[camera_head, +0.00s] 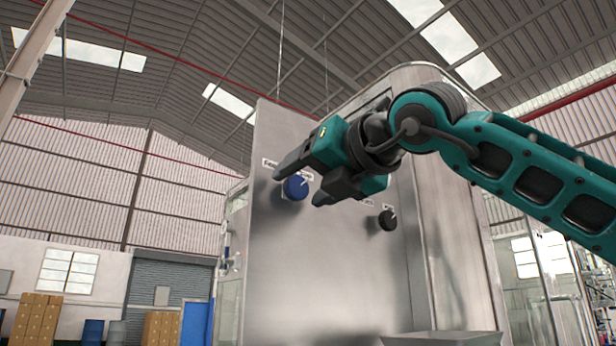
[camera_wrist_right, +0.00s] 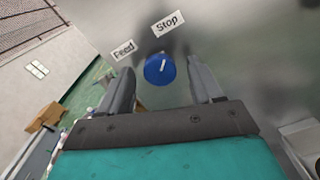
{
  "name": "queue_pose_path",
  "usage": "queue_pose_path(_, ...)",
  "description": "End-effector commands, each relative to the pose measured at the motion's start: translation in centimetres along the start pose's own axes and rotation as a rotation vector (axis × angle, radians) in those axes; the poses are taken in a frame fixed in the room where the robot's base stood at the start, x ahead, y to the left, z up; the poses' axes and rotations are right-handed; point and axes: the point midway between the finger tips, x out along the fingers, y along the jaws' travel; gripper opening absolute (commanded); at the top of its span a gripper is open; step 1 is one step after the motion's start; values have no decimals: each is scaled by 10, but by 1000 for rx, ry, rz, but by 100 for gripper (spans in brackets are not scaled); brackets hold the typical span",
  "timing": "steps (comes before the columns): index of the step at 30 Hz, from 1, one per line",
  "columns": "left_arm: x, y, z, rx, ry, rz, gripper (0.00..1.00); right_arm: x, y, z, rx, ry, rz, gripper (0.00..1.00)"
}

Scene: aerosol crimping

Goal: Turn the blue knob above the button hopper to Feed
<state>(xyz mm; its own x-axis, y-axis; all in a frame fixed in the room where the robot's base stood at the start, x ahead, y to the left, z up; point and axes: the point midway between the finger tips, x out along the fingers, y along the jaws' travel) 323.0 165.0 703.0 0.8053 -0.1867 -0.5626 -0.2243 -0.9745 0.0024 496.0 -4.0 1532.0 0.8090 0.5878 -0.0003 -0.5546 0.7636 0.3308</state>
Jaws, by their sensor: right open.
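The blue knob (camera_head: 295,187) is on the upper part of a grey metal panel. It also shows in the right wrist view (camera_wrist_right: 159,69), with a white pointer mark aimed up toward the Stop label (camera_wrist_right: 167,23). The Feed label (camera_wrist_right: 123,50) is to the left of Stop. My right gripper (camera_head: 297,188) is open and empty, in front of the panel. In the right wrist view its two fingers (camera_wrist_right: 161,78) stand on either side of the knob with gaps visible. I cannot tell the remaining depth to the knob. My left gripper is not in view.
A black knob (camera_head: 387,220) with labels is lower right on the same panel (camera_head: 310,270). A metal tray-like hopper (camera_head: 440,338) juts out at the bottom. Cardboard boxes (camera_head: 35,320) and a blue drum (camera_head: 92,331) stand far off left.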

Motion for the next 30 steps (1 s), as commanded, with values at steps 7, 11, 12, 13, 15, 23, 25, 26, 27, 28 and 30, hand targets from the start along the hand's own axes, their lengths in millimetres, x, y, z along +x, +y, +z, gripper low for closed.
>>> queue_pose_path(7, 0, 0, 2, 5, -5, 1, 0, 0, 0, 0, 0, 1, 0, 55)
queue_pose_path(11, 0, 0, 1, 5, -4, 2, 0, 0, 0, 0, 0, 1, 0, 43)
queue_pose_path(12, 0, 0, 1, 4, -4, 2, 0, 0, 0, 0, 0, 1, 0, 39)
queue_pose_path(13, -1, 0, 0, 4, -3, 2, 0, 0, 0, 0, 0, 1, 0, 36)
queue_pose_path(15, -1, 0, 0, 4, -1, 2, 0, 0, 0, 0, 0, 1, 0, 29)
queue_pose_path(23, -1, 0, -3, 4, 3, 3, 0, 0, 0, 0, 0, 1, 0, 9)
queue_pose_path(25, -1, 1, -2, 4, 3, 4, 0, 0, 0, 0, -2, 1, 0, 9)
queue_pose_path(26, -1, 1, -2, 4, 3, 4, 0, 0, 0, 0, -5, 1, 0, 9)
queue_pose_path(27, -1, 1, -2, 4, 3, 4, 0, 0, 0, 0, -10, 1, 0, 9)
queue_pose_path(28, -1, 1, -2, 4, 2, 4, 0, 0, 0, 0, -15, 1, 0, 9)
queue_pose_path(30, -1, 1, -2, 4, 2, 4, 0, 0, 0, 0, -31, 1, 0, 9)
